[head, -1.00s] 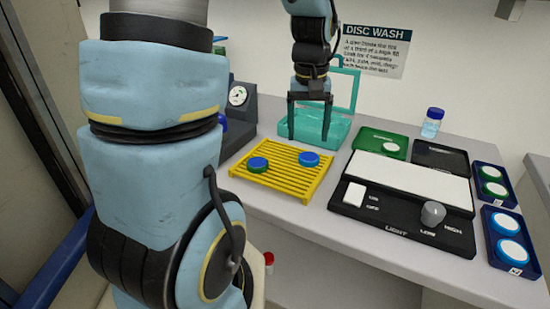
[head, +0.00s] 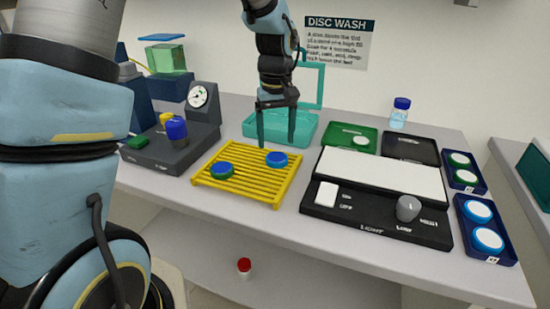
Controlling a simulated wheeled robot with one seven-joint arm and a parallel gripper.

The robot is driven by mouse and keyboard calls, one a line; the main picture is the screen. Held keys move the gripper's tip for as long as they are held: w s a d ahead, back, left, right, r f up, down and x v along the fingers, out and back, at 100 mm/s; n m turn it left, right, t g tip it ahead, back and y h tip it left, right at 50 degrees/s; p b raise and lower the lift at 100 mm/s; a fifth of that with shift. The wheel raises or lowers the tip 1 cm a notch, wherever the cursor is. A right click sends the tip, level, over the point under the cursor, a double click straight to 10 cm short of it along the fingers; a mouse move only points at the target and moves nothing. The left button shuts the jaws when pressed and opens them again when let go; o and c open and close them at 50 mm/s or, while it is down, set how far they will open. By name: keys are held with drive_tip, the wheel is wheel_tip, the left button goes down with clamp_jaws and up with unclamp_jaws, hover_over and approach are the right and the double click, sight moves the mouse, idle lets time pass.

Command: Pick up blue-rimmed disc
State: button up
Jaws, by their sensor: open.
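My gripper (head: 276,143) is open, pointing down, with its two fingers spread. Its fingertips appear just above and behind a blue disc (head: 276,159) on the yellow slatted rack (head: 245,184); nothing is between them. A second disc (head: 221,170), with a blue top and a green rim, sits at the rack's left. Two white discs with blue rims, a farther one (head: 478,211) and a nearer one (head: 488,239), lie in a navy tray (head: 464,236) at the right. Whether the fingers touch the rack cannot be told.
A teal open box (head: 303,130) stands behind the rack. A black light panel (head: 375,223) with a grey knob (head: 408,208) is to the right. A dial unit (head: 199,110) is at the left. Another navy tray (head: 479,187) holds two green-rimmed discs. A blue-capped bottle (head: 400,112) stands behind.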

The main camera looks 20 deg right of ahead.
sight(278, 158)
drive_tip(key=shift+s+d+f+p, duration=0.15)
drive_tip(key=shift+f+p, duration=0.4)
drive_tip(key=shift+f, duration=0.75)
drive_tip(key=shift+s+a+f+p, duration=0.1)
drive_tip(key=shift+f+p, duration=0.45)
drive_tip(key=shift+f, duration=0.7)
drive_tip(key=c, duration=1)
drive_tip(key=shift+d+r, duration=0.1)
